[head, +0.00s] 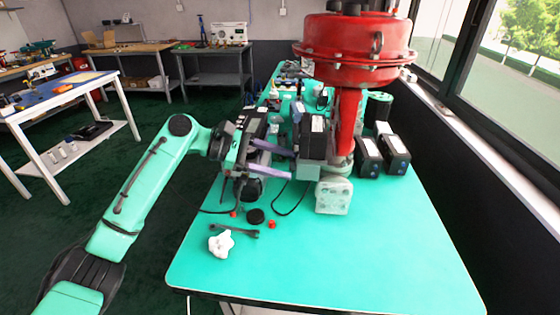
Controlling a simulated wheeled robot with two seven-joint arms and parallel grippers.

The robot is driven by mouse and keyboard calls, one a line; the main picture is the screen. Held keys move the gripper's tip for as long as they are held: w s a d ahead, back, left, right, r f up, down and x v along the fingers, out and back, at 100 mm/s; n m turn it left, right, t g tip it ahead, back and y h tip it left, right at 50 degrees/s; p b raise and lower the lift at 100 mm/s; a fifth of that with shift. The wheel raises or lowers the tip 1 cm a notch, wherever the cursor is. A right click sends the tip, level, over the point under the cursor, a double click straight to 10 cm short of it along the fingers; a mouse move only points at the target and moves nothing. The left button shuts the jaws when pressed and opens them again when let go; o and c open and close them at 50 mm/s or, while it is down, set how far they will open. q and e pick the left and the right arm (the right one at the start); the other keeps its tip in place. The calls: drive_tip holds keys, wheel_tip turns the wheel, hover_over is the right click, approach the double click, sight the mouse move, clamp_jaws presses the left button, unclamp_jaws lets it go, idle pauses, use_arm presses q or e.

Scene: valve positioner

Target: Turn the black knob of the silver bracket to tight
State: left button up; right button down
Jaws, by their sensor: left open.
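My left gripper (291,165) reaches in from the left, level, with its two purple-grey fingers apart. Its fingertips are right beside the dark positioner box (312,138) mounted on the red valve (347,120). A small silver-grey part (306,170), which looks like the bracket, shows under the box by the lower fingertip. I cannot make out the black knob; it may be hidden by the fingers or too small to tell. I cannot tell whether the fingertips touch anything. My right gripper is not in view.
On the green table (330,265) lie a dark wrench (234,230), a white lobed part (221,244), a black disc (256,216) and small red caps. A pale block (333,196) stands below the valve, with black boxes (393,153) to its right. The table's front is clear.

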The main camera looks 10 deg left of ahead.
use_arm(q)
drive_tip(key=c, duration=0.9)
clamp_jaws()
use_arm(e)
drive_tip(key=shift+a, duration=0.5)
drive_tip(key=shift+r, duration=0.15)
use_arm(q)
drive_tip(key=shift+s+f+m+t+h+p, duration=0.15)
drive_tip(key=shift+m+t+h+p, duration=0.1)
drive_tip(key=shift+m+t, duration=0.75)
drive_tip(key=shift+s+f+m+t+h+p, duration=0.15)
drive_tip(key=shift+m+t, duration=0.35)
drive_tip(key=shift+m, duration=0.9)
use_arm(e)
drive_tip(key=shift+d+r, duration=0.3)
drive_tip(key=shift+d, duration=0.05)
use_arm(q)
drive_tip(key=shift+r, duration=0.1)
